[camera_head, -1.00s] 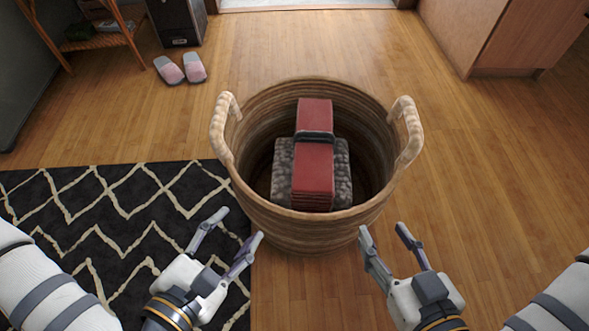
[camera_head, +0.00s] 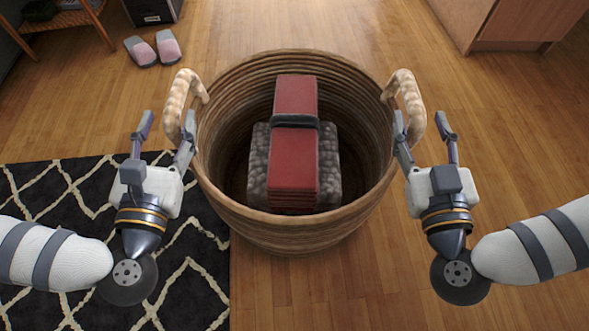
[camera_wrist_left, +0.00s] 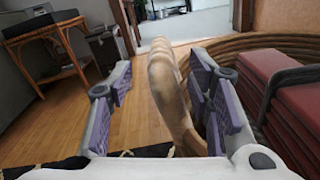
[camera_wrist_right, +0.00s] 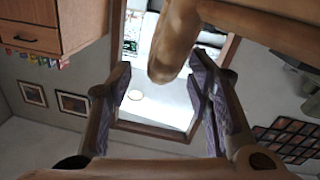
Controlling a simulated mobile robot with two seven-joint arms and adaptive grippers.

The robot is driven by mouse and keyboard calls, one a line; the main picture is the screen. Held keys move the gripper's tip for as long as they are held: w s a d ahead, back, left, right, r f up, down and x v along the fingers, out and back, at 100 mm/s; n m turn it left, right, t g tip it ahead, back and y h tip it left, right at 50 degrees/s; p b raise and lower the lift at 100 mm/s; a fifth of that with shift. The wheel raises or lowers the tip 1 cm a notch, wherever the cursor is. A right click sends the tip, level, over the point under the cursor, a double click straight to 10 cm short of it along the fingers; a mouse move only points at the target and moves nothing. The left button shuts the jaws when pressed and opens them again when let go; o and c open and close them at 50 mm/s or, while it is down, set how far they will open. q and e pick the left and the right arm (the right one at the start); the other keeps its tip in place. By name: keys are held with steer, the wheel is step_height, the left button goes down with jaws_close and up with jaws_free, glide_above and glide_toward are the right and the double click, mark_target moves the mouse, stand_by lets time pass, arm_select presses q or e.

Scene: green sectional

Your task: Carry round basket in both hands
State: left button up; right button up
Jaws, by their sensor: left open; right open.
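The round woven basket (camera_head: 300,235) stands on the floor in front of me, with a pale wrapped handle on each side. My left gripper (camera_head: 165,130) is open at the left handle (camera_head: 177,98); in the left wrist view that handle (camera_wrist_left: 166,85) lies between the spread fingers. My right gripper (camera_head: 423,130) is open at the right handle (camera_head: 408,95); in the right wrist view the handle (camera_wrist_right: 172,45) reaches between the fingertips. Neither gripper is closed on a handle. Inside the basket are a red folded stack with a dark band (camera_head: 296,155) and a grey fuzzy item (camera_head: 258,165).
A black rug with cream zigzags (camera_head: 60,200) lies at the left, partly under the basket's edge. Pink and grey slippers (camera_head: 155,48) lie beyond it near a wooden shelf (camera_head: 65,20). A wooden cabinet (camera_head: 510,22) stands at the back right. The floor at the right is clear.

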mark_target(174, 95)
arm_select(q)
steer(key=w, duration=0.6)
arm_select(e)
steer(key=w, duration=0.6)
arm_select(q)
jaws_close()
arm_select(e)
jaws_close()
arm_select(q)
steer(key=shift+r, duration=0.15)
arm_select(e)
steer(key=shift+r, duration=0.1)
